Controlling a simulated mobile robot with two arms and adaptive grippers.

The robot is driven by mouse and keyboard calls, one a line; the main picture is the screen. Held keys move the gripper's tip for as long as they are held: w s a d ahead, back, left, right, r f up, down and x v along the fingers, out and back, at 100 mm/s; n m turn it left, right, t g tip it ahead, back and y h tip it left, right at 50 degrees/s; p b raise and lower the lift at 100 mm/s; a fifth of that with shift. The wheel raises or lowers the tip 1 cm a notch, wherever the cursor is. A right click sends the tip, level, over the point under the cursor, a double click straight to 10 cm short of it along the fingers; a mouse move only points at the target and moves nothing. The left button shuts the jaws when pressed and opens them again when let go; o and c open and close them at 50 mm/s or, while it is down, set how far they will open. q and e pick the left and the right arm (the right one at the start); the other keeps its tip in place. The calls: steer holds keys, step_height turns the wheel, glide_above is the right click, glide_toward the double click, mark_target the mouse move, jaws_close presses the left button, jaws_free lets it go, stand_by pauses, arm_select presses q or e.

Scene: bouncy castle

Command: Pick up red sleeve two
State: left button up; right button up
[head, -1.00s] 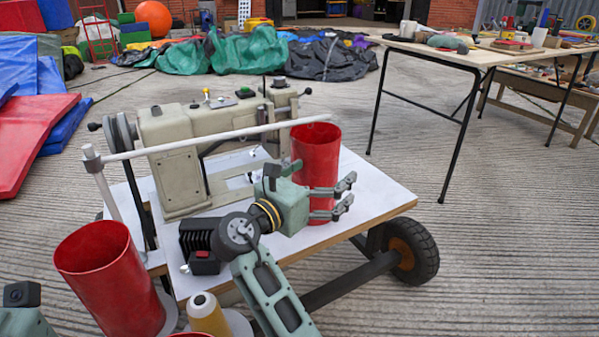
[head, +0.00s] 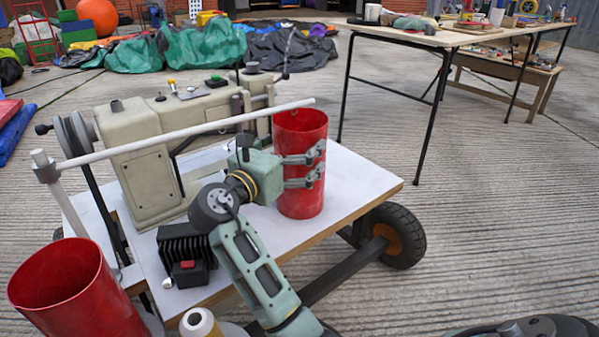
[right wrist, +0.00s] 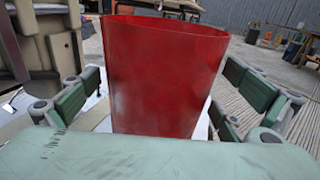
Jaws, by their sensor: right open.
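A red sleeve (head: 299,132), an open upright tube, stands on the white tabletop of the wheeled sewing cart. My right gripper (head: 313,165) is at its near side, with its fingers showing across the sleeve's right part. In the right wrist view the red sleeve (right wrist: 165,75) stands between the spread fingers of the right gripper (right wrist: 160,97), with a gap visible on each side. A second red sleeve (head: 75,300) stands at the lower left, partly cut off. I cannot tell which is number two. My left gripper is not in view.
A sewing machine (head: 140,165) stands on the cart's tabletop (head: 355,185), left of the sleeve. A pale rod (head: 190,132) passes by the sleeve's top. A black motor block (head: 185,255) and a yellow spool (head: 200,325) are near my arm. A worktable (head: 420,38) stands behind.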

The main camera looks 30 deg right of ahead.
steer(key=b+x, duration=0.1)
steer(key=x, duration=0.2)
steer(key=shift+f, duration=0.1)
steer(key=shift+c, duration=0.4)
steer(key=c, duration=1.2)
